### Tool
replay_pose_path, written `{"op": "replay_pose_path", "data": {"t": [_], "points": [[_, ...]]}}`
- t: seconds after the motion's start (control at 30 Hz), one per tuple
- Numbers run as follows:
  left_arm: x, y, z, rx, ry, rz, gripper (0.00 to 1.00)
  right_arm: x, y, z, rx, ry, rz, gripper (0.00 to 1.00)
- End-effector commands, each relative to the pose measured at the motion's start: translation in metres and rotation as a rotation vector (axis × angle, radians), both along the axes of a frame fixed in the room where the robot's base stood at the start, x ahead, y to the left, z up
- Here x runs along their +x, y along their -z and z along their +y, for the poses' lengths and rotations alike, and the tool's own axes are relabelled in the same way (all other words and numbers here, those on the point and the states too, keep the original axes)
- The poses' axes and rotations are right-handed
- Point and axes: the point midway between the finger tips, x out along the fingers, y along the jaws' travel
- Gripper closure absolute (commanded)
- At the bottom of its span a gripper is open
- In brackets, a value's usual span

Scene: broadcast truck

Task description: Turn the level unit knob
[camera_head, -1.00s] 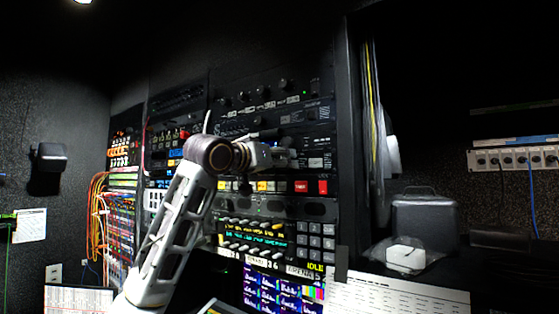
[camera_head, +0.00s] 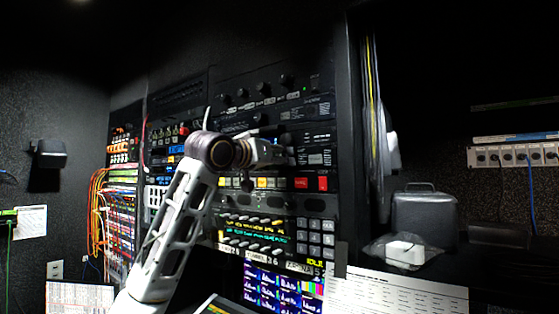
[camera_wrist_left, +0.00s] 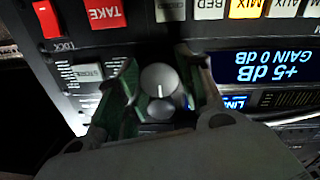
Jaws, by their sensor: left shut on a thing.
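A second rounded grey shape (camera_wrist_left: 160,107) shows just below the knob, partly hidden by the gripper. A blue display (camera_wrist_left: 264,68) beside it reads "+5 dB GAIN 0 dB", upside down. In the head view my left gripper (camera_head: 284,152) is against the rack panel and hides the knob. My right gripper is not in view.
The rack (camera_head: 262,110) has a row of small black knobs above the gripper. Lit keys, including a red TAKE key (camera_wrist_left: 92,14), lie close to the gripper. A monitor (camera_head: 275,285) and paper sheets (camera_head: 400,297) are below. A dark case (camera_head: 425,217) stands at right.

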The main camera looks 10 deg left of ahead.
Motion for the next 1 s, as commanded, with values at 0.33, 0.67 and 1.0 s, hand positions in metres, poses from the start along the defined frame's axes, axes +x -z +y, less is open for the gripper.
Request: {"op": "replay_pose_path", "data": {"t": [0.33, 0.67, 1.0], "points": [[-0.0001, 0.0002, 0.0001, -0.149, 0.001, 0.059, 0.87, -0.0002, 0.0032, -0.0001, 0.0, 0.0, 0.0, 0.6], [-0.0002, 0.0001, 0.0004, -0.357, 0.0, 0.143, 0.87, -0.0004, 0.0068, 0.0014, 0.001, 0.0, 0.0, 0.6], [0.0, 0.0001, 0.001, -0.463, -0.002, 0.187, 0.87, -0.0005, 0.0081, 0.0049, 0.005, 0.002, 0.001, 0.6]]}}
